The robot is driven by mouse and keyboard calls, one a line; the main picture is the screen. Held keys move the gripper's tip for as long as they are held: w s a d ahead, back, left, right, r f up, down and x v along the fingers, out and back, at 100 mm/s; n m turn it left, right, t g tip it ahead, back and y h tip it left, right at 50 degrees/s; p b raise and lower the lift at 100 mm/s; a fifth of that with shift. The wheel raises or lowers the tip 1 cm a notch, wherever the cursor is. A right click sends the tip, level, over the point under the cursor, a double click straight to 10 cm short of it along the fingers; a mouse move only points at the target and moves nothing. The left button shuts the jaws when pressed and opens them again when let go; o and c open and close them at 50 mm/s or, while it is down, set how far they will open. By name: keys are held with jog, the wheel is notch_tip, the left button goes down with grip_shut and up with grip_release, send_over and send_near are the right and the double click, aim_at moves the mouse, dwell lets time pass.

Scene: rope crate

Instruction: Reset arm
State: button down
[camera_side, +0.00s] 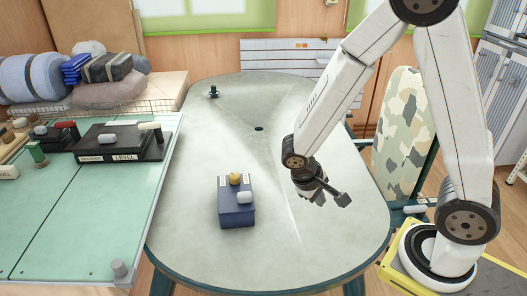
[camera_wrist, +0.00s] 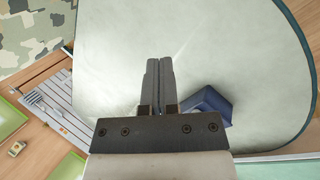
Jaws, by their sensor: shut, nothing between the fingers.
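My gripper (camera_side: 327,198) hangs above the right part of the table in the side view, to the right of the blue crate and apart from it. In the wrist view my gripper (camera_wrist: 160,62) shows its two grey fingers pressed together with nothing between them. The dark blue crate (camera_side: 237,215) stands on the table with a yellowish piece and a white piece on its top. The crate also shows in the wrist view (camera_wrist: 213,102), partly hidden behind my gripper. I cannot make out a rope.
The grey oval table (camera_side: 190,236) is mostly clear. A small dark green object (camera_side: 213,92) stands at its far left. A green-topped bench (camera_side: 95,225) with a black level box (camera_side: 112,146) is at left. A camouflage chair back (camera_side: 400,125) stands at right.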

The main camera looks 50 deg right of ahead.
jog(key=w+a+r+t+y, duration=0.1)
jog(key=a+r+t+y, duration=0.2)
jog(key=r+t+y, duration=0.1)
jog(key=shift+a+r+n+t+y, duration=0.3)
jog(key=shift+r+n+t, duration=0.15)
jog(key=shift+r, duration=0.3)
